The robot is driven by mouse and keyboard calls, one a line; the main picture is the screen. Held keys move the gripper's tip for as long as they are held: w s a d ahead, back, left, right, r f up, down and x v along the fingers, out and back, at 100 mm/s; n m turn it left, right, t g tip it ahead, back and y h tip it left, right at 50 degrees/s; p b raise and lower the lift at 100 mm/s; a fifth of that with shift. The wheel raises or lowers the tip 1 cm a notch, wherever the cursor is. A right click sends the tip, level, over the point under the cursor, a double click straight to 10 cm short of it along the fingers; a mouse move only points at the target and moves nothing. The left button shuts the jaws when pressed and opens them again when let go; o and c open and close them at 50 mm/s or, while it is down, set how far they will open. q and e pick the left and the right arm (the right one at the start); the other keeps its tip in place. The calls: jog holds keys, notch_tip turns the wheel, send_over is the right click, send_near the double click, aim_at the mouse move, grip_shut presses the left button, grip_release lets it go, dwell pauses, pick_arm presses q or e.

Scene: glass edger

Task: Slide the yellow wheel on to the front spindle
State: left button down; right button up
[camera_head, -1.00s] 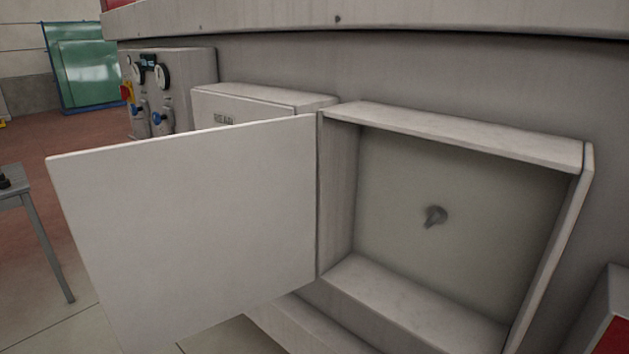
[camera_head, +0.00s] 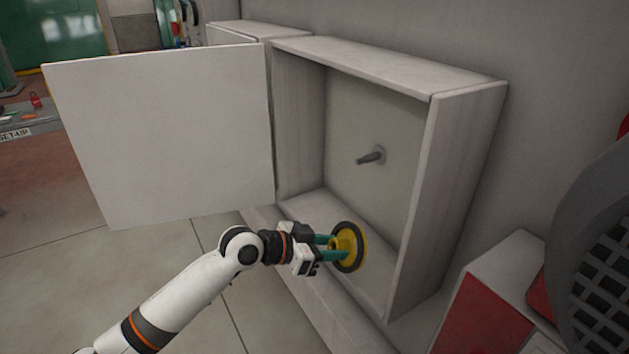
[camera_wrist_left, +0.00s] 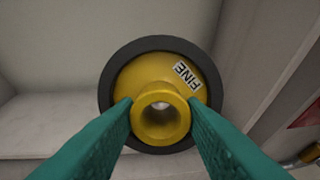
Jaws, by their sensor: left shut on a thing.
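The yellow wheel (camera_head: 349,262) has a dark outer rim and a central hub. My left gripper (camera_head: 334,249) is shut on the hub and holds the wheel at the open mouth of the white box. In the left wrist view the yellow wheel (camera_wrist_left: 149,77) faces me with a "FINE" label, and the green fingers grip both sides of its hollow hub (camera_wrist_left: 160,117). The spindle (camera_head: 370,157) is a bare grey stub on the box's back wall. It is above and slightly right of the wheel, apart from it. In the wrist view the wheel hides whatever lies behind it.
The white box (camera_head: 466,165) has side walls and a bottom ledge around the spindle. Its door (camera_head: 165,140) stands open on the left. A red-faced box (camera_head: 490,315) and a dark grille (camera_head: 605,270) are at the right. A table (camera_head: 35,135) is far left.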

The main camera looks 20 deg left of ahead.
pick_arm(q)
jog(key=w+a+r+n+t+h, duration=0.1)
jog(key=w+a+r+t, duration=0.3)
jog(key=w+a+r, duration=0.3)
notch_tip(320, 180, up, 4)
jog(key=shift+w+r+t+h+b, duration=0.1)
jog(key=shift+w+t+h+b, duration=0.2)
pick_arm(e)
jog(key=shift+d+f, duration=0.3)
jog(key=shift+f, duration=0.1)
jog(key=shift+f, duration=0.15)
pick_arm(q)
jog(key=b+x, duration=0.3)
jog(key=x, duration=0.2)
jog(key=shift+w+d, duration=0.25)
jog(key=shift+w, duration=0.05)
pick_arm(e)
jog(key=f, duration=0.2)
jog(key=shift+s+a+f, duration=0.15)
jog(key=shift+a+f, duration=0.1)
jog(key=shift+f, duration=0.1)
jog(key=shift+d, duration=0.1)
